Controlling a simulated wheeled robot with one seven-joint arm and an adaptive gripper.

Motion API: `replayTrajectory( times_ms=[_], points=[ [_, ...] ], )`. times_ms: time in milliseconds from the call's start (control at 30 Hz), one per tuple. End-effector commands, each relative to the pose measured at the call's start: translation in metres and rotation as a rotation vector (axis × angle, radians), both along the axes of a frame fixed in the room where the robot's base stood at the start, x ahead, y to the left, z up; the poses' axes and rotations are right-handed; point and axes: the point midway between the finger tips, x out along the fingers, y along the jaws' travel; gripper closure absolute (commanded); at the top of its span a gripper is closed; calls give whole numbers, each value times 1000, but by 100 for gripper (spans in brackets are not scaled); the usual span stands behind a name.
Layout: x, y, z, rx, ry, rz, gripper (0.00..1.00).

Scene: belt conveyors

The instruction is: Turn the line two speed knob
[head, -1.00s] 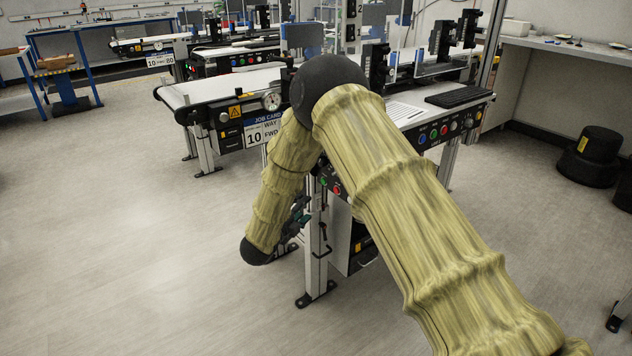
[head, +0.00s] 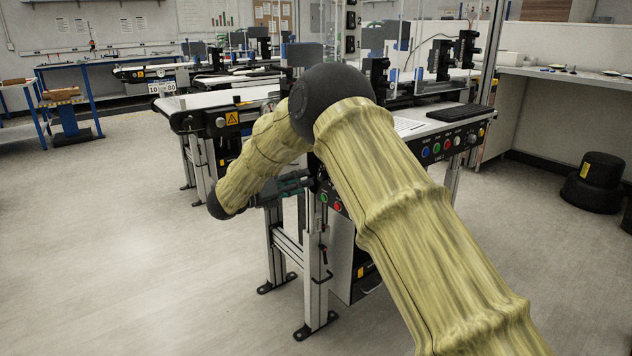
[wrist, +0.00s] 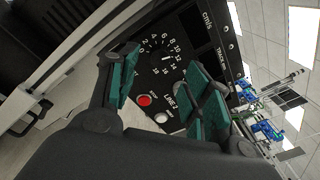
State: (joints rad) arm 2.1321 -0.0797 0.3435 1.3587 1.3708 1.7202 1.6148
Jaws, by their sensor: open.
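The line two speed knob (wrist: 159,59) is a round black knob with a white mark, ringed by a numbered dial on a black panel labelled LINE 2, in the wrist view. My gripper (wrist: 163,86) is open and faces this panel, with one green-padded finger left of the knob and one lower right of it. The fingers look apart from the knob, and nothing is between them. In the head view my gripper (head: 292,184) is beside the near end of the conveyor frame, and the knob is hidden there.
A red button (wrist: 145,100) and a white button (wrist: 160,117) sit below the knob. In the head view, a control panel with coloured buttons (head: 437,148) runs along the conveyor's right side. Conveyor legs (head: 316,262) stand under my gripper.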

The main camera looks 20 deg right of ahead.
Motion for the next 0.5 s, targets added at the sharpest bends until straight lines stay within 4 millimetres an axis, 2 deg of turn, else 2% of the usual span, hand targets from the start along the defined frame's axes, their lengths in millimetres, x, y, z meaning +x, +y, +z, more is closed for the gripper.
replayTrajectory(
  times_ms=[200,500],
  points=[
    [10,-33,-1,-1,0,0,51],
    [16,-56,-1,-1,2,1,51]
  ],
)
